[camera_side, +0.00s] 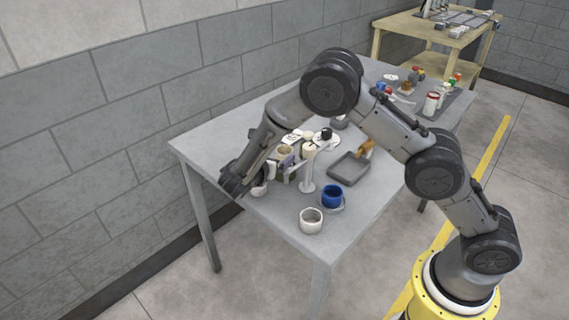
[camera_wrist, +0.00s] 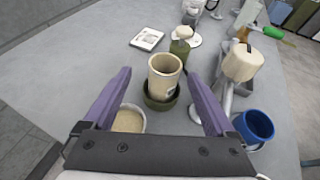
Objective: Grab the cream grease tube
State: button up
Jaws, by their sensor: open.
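A cream, open-topped tube (camera_wrist: 165,73), which looks like the grease tube, stands upright in a dark olive round holder (camera_wrist: 160,103) in the wrist view. In the side view the tube (camera_side: 285,150) is small, just behind my purple finger. My gripper (camera_wrist: 158,76) is open, with its two purple fingers spread to the left and right of the tube. Nothing is held. I cannot tell whether either finger touches the tube. In the side view my gripper (camera_side: 287,162) is low over the near-left part of the table.
A stand with a cream head (camera_wrist: 243,64) rises close to my right finger. A white-rimmed cup (camera_wrist: 129,119) sits by my left finger. A blue cup (camera_wrist: 255,126) is at right. An olive bottle (camera_wrist: 180,46) stands behind the tube. A grey tray (camera_side: 349,168) lies farther right.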

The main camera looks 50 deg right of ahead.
aim_at(287, 149)
jog(key=shift+s+d+x, duration=0.1)
jog(key=shift+s+x, duration=0.1)
jog(key=shift+x, duration=1.15)
jog(key=shift+s+d+x, duration=0.15)
jog(key=shift+x, duration=1.15)
jog(key=shift+r, duration=0.15)
jog(key=c, duration=1.4)
